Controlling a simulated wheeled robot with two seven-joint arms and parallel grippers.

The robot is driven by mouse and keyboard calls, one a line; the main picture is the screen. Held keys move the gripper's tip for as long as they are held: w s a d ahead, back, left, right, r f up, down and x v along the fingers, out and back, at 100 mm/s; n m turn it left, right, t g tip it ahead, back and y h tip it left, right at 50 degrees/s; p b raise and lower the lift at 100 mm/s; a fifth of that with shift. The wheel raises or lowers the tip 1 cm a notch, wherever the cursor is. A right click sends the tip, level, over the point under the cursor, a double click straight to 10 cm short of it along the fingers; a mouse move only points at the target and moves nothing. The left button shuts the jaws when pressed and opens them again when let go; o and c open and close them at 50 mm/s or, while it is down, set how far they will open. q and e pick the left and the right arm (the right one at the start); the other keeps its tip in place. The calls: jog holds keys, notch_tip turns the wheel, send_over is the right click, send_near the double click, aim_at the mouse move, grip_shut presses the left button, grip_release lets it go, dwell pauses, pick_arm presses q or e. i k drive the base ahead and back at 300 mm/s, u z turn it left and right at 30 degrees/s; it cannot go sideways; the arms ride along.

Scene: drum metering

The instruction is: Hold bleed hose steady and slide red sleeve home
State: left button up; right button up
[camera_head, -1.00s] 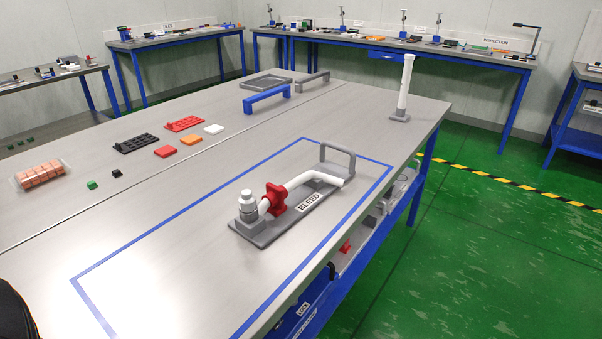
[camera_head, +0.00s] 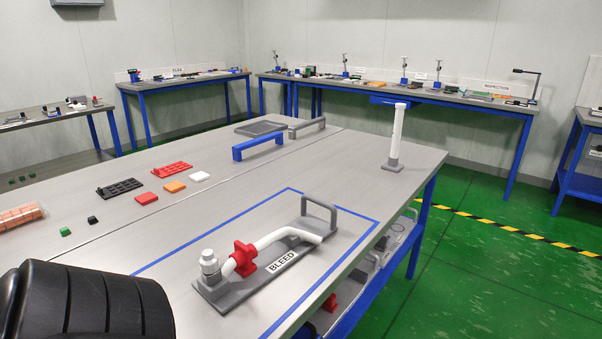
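The bleed fixture is a grey base plate (camera_head: 219,299) labelled BLEED, lying inside a blue taped outline on the table. The white bleed hose (camera_head: 275,240) runs bent along it, from the fitting at the left to near the grey handle at the right. The red sleeve (camera_head: 244,258) sits around the hose, a short gap from the grey and white fitting (camera_head: 210,264). A black ribbed part of my arm fills the lower left corner. Neither gripper's fingers show.
A white post (camera_head: 397,136) on a grey foot stands at the table's right edge. A blue handle (camera_head: 258,146), red, orange and white blocks, and black and red racks lie farther back. The table around the fixture is clear.

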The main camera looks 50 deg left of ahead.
aim_at(243, 255)
jog(key=i, duration=1.85)
jog(key=u, duration=3.9)
